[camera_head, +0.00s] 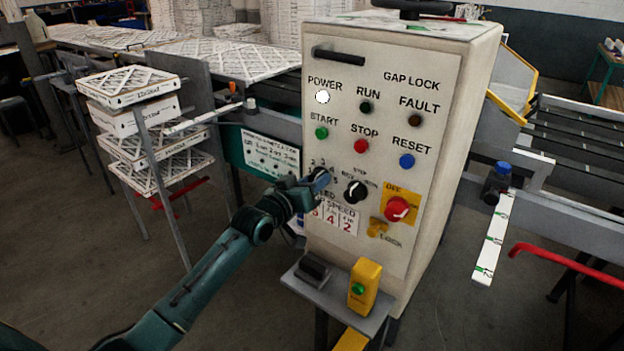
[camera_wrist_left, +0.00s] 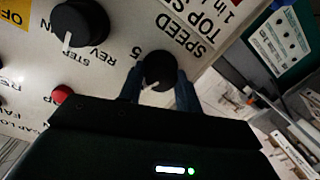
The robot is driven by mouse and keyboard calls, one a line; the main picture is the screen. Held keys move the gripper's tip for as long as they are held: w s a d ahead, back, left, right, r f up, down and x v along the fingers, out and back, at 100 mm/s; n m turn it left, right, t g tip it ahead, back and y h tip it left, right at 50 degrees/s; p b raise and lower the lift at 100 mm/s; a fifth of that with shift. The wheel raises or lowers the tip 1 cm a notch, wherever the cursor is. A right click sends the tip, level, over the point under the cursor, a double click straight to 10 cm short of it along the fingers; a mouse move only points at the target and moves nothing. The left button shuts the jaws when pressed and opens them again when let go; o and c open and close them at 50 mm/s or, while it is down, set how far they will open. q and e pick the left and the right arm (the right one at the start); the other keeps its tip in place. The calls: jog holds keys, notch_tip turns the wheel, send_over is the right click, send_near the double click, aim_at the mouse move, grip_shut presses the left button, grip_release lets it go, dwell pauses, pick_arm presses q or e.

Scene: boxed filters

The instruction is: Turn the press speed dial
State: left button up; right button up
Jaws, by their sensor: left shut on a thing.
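The press control panel (camera_head: 345,130) is the light front of an upright cabinet. The press speed dial is mostly hidden behind my left gripper (camera_head: 318,182) in the head view. In the left wrist view the black speed dial (camera_wrist_left: 158,68) has a white pointer line and sits below the "SPEED" label, with a "5" beside it. My left gripper (camera_wrist_left: 160,90) has one finger on each side of the dial and is shut on it. A second black knob (camera_head: 355,191) with a white pointer is to its right; it also shows in the left wrist view (camera_wrist_left: 78,27). My right gripper is not in view.
Green START (camera_head: 321,133), red STOP (camera_head: 360,146) and blue RESET (camera_head: 406,161) buttons are above the dials. A red knob (camera_head: 397,209) on a yellow plate is at right. A small shelf (camera_head: 310,287) juts out below. Boxed filters (camera_head: 133,122) are stacked at left.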

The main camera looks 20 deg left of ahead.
pick_arm(q)
jog(key=m, duration=0.2)
jog(key=shift+r+m+p, duration=0.2)
jog(key=shift+m+p, duration=0.1)
jog(key=shift+m, duration=0.7)
